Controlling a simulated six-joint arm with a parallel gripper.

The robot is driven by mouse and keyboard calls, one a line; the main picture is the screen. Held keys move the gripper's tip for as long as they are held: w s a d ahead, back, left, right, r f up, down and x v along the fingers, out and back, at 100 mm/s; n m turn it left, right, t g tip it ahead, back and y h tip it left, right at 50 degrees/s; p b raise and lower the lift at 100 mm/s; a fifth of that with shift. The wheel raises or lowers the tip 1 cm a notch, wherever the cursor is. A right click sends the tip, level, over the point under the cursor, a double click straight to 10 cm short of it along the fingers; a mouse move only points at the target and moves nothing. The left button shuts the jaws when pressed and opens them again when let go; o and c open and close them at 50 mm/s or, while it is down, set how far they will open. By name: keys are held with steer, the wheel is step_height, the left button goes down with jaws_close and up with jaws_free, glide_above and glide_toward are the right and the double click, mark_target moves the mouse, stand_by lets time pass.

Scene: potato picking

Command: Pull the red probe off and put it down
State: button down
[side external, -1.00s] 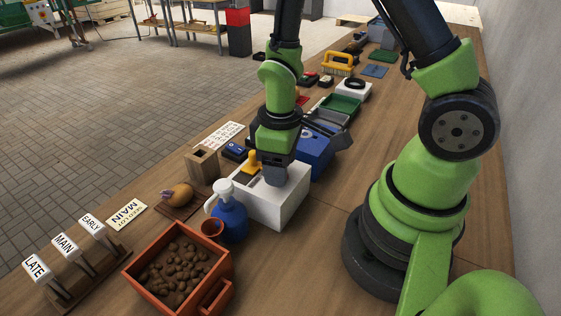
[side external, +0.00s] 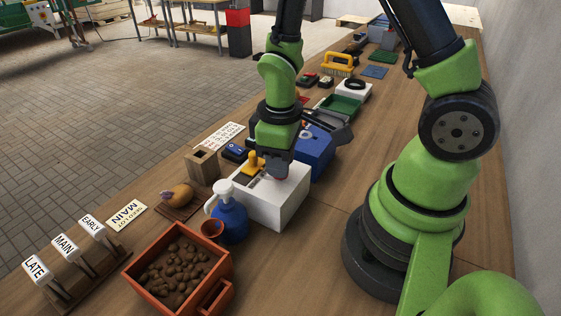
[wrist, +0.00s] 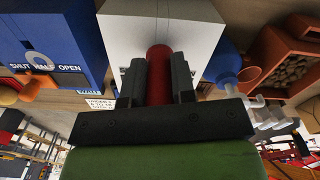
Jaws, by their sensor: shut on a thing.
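The red probe (wrist: 158,72) stands between the two fingers of my gripper (wrist: 157,82) in the wrist view. My gripper is shut on it. In the side view my gripper (side external: 277,175) is over the right part of the top of a white box (side external: 268,208), with a little red showing at the fingertips. The white box (wrist: 202,25) lies just beyond the probe in the wrist view. I cannot tell whether the probe still touches the box, as the fingers hide much of it.
A blue pump bottle (side external: 230,215) is close in front, and a blue box (side external: 316,155) is behind. An orange crate of potatoes (side external: 222,262) stands at the front. Bare wood (side external: 300,265) lies to the right.

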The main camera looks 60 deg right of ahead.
steer(key=shift+r, duration=3.35)
steer(key=shift+r, duration=1.5)
steer(key=shift+r, duration=1.5)
steer(key=shift+r, duration=0.1)
steer(key=shift+r, duration=1.4)
steer(key=shift+r, duration=1.5)
